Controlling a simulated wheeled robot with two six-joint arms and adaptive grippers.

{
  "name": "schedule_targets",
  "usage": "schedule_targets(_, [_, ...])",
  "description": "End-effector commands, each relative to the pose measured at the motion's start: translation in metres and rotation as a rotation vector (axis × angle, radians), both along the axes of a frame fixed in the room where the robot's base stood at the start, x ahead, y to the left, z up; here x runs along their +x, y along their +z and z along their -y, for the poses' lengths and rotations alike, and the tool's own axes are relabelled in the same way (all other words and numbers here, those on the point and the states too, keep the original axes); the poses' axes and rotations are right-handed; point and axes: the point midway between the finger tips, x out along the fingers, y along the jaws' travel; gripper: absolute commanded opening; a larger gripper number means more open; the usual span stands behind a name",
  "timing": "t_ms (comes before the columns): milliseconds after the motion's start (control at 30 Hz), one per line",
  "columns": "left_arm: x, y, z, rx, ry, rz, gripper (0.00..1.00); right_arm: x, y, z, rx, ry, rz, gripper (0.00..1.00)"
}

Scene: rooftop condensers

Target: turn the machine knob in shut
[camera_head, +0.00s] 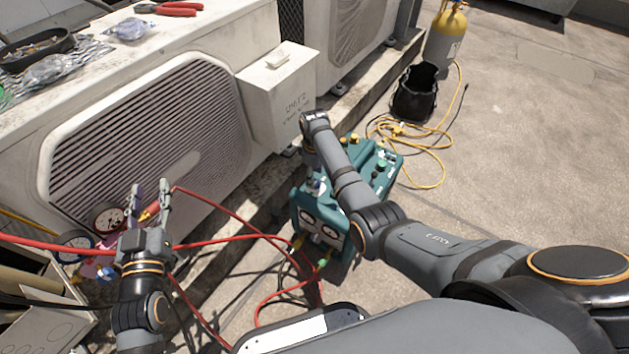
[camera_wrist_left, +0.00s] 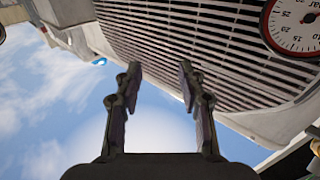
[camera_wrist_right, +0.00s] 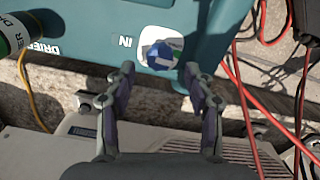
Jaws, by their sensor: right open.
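The teal machine (camera_head: 374,163) stands on the ground beside the condenser ledge. Its blue knob (camera_wrist_right: 160,55) sits on a white plate next to the letters IN in the right wrist view. My right gripper (camera_wrist_right: 159,74) is open, with one finger on each side of the knob's near edge; I cannot tell whether they touch it. In the head view my right arm partly hides the machine and this knob. My left gripper (camera_head: 150,190) is open and empty in front of the condenser grille, near the gauges; its open fingers also show in the left wrist view (camera_wrist_left: 158,75).
Red hoses (camera_head: 215,240) run between the gauges (camera_head: 108,218) and the machine. The condenser (camera_head: 150,135) borders the left. Open concrete lies to the right.

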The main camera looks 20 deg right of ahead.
Motion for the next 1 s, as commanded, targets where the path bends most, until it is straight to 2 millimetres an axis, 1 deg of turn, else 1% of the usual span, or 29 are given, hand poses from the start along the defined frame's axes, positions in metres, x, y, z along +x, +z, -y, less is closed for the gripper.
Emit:
schedule_targets(100, [0.001,0.029,0.0,0.002,0.001,0.121,0.4,0.0,-0.008,0.0,0.0,0.0,-0.001,0.54])
schedule_targets(267, [-0.003,0.07,0.0,0.006,0.003,0.288,0.4,0.0,-0.015,0.0,0.0,0.0,-0.001,0.54])
schedule_targets(400, [-0.012,0.103,0.0,0.009,0.001,0.43,0.4,0.0,-0.022,0.0,0.0,0.0,0.0,0.54])
schedule_targets(500, [-0.019,0.123,0.001,0.01,0.0,0.516,0.4,0.0,-0.026,0.0,0.0,0.0,-0.001,0.54])
schedule_targets(600, [-0.026,0.136,0.001,0.011,-0.001,0.579,0.4,0.0,-0.028,0.0,0.0,0.0,-0.001,0.54])
schedule_targets(700, [-0.03,0.144,0.002,0.012,-0.001,0.617,0.4,0.0,-0.03,0.0,0.0,0.0,-0.001,0.54])
schedule_targets(833, [-0.032,0.149,0.002,0.012,-0.002,0.636,0.4,0.0,-0.03,0.0,0.0,0.0,0.0,0.54])
schedule_targets(1000, [-0.032,0.149,0.002,0.012,-0.002,0.636,0.4,0.0,-0.03,0.0,0.0,0.0,0.0,0.54])
